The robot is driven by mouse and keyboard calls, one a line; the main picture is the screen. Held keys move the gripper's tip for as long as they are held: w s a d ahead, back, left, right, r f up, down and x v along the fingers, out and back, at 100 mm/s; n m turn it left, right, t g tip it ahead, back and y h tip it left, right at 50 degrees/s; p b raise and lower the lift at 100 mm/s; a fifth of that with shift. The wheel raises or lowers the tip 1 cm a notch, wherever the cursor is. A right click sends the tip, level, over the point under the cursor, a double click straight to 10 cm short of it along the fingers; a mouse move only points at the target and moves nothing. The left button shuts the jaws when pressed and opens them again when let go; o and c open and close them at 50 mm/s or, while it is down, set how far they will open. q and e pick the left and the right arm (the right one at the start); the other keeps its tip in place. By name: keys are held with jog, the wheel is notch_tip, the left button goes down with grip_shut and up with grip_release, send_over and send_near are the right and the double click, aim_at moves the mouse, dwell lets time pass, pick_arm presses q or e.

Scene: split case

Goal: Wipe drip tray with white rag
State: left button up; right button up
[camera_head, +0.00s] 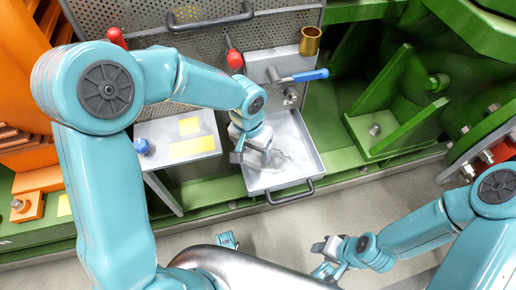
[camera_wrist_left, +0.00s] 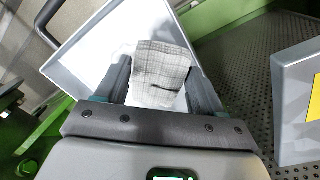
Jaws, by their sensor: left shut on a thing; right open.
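The drip tray (camera_head: 312,151) is a pale grey square tray with raised walls and a dark front handle, below a blue-handled valve. It also shows in the left wrist view (camera_wrist_left: 83,52). My left gripper (camera_head: 250,146) reaches down over the left part of the tray. It is shut on the white rag (camera_wrist_left: 162,72), which shows a fine grid weave between the fingers. In the head view a greyish shape lies on the tray floor by the gripper; I cannot tell whether it is rag or liquid. My right gripper (camera_head: 322,258) is open and empty, low in front of the tray.
A blue-handled valve (camera_head: 310,75) and a brass cup (camera_head: 310,41) are behind the tray. A grey panel with yellow labels (camera_head: 178,141) and a blue knob (camera_head: 142,146) stands left. Green machine frames (camera_head: 395,110) are at right. The floor in front is clear.

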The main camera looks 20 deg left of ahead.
aim_at(254, 154)
pick_arm(q)
jog(key=shift+r+p, duration=2.35)
jog(key=shift+r, duration=0.65)
notch_tip(254, 154, up, 3)
jog(key=shift+p, duration=1.2)
jog(key=shift+r, duration=0.1)
